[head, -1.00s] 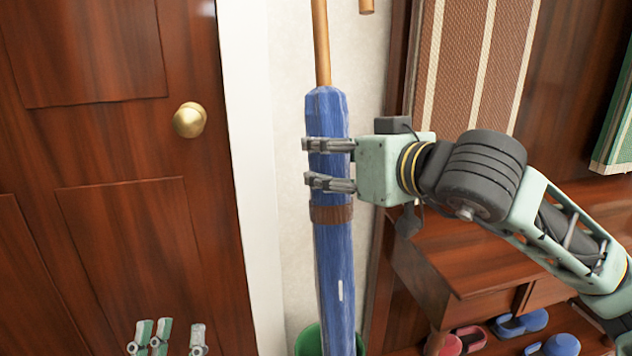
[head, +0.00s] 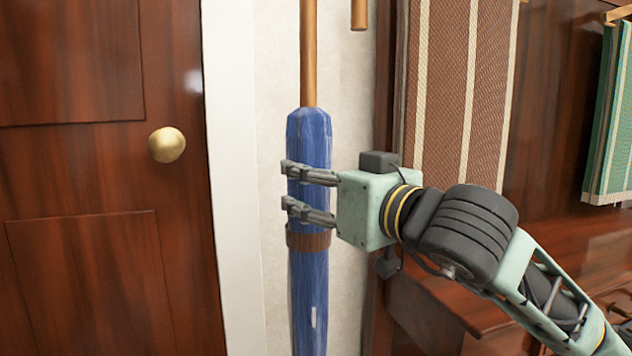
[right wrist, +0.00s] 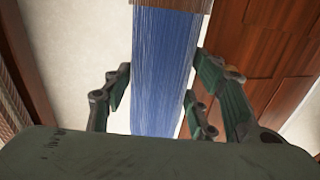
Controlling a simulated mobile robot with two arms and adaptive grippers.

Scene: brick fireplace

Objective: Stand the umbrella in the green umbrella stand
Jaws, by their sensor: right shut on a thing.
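The closed blue umbrella (head: 308,275) hangs upright in the head view, with a brown band around its canopy and a wooden shaft above. The end of its hooked handle (head: 358,14) shows at the top edge; the curve is out of frame. My right gripper (head: 308,190) is shut on the canopy just above the band, coming from the right. In the right wrist view the canopy (right wrist: 160,75) stands between the fingers (right wrist: 160,95). The umbrella's lower end is cut off at the bottom of the head view. The green umbrella stand and my left gripper are out of view.
A wooden door (head: 85,180) with a brass knob (head: 166,145) stands at left, with white trim (head: 232,180) beside it. Pale wall is behind the umbrella. At right are a wooden cabinet (head: 430,310), a brown striped mat (head: 455,100) and a green one (head: 608,115).

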